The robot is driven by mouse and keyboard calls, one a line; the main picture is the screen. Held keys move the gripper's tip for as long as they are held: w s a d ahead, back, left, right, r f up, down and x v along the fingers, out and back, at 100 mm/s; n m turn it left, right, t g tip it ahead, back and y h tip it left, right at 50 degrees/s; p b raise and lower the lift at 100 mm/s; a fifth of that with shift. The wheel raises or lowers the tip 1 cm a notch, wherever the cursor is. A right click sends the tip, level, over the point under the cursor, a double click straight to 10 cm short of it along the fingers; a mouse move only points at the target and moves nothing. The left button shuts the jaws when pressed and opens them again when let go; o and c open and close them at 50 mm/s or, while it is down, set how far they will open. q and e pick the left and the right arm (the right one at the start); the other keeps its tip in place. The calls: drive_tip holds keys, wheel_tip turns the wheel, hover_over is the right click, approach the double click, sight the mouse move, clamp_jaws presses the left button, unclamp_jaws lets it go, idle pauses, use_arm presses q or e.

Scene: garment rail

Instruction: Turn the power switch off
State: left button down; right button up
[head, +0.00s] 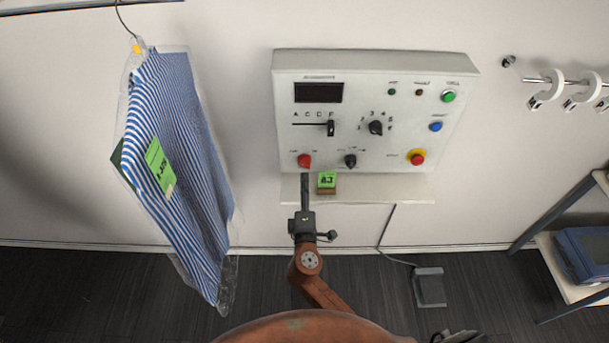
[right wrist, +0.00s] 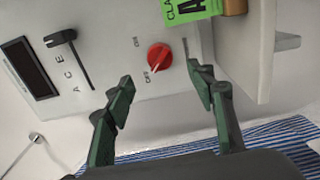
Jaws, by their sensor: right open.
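The red power switch knob (head: 305,161) is at the lower left of the grey control panel (head: 461,73). The knob also shows in the right wrist view (right wrist: 159,57), with ON and OFF labels beside it. My right gripper (head: 305,178) is just below the knob in the head view, seen edge-on. In the right wrist view my right gripper (right wrist: 160,80) is open and empty, with the knob between and just beyond its fingertips. My left gripper is not in view.
A small block with a green tag (head: 327,182) sits on the ledge (head: 390,187) right beside my right gripper. A bagged blue-striped shirt (head: 175,165) hangs at left.

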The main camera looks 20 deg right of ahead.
drive_tip(key=shift+v, duration=1.6)
drive_tip(key=s+d+f+m+g+y, duration=0.1)
drive_tip(key=d+f+g, duration=0.15)
drive_tip(key=f, duration=1.05)
drive_tip(key=s+d+f+g+y, duration=0.1)
drive_tip(key=f+g, duration=0.2)
drive_tip(key=f, duration=1.1)
drive_tip(key=s+d+f+m+g, duration=0.1)
drive_tip(key=s+d+f, duration=0.1)
drive_tip(key=s+f, duration=0.35)
drive_tip(key=s+d+f+m+g+y, duration=0.1)
drive_tip(key=s+f+g, duration=0.1)
drive_tip(key=f, duration=0.6)
drive_tip(key=s+d+f+m+g, duration=0.1)
drive_tip(key=s+d+f, duration=0.1)
drive_tip(key=s+f, duration=0.35)
drive_tip(key=s+d+f+m+g, duration=0.2)
drive_tip(key=s+f, duration=0.5)
drive_tip(key=s, duration=0.6)
drive_tip(key=s+d+f+m+g+y, duration=0.1)
drive_tip(key=s+d+f+m+g, duration=0.1)
drive_tip(key=s+f, duration=0.6)
drive_tip(key=s+d+f+m+g, duration=0.3)
drive_tip(key=s+f, duration=0.5)
drive_tip(key=s, duration=1)
drive_tip(key=d+m, duration=0.1)
drive_tip(key=m, duration=0.1)
drive_tip(key=shift+s+d+f+m+y, duration=0.2)
drive_tip(key=shift+s+d+m+y, duration=0.1)
drive_tip(key=shift+y, duration=0.1)
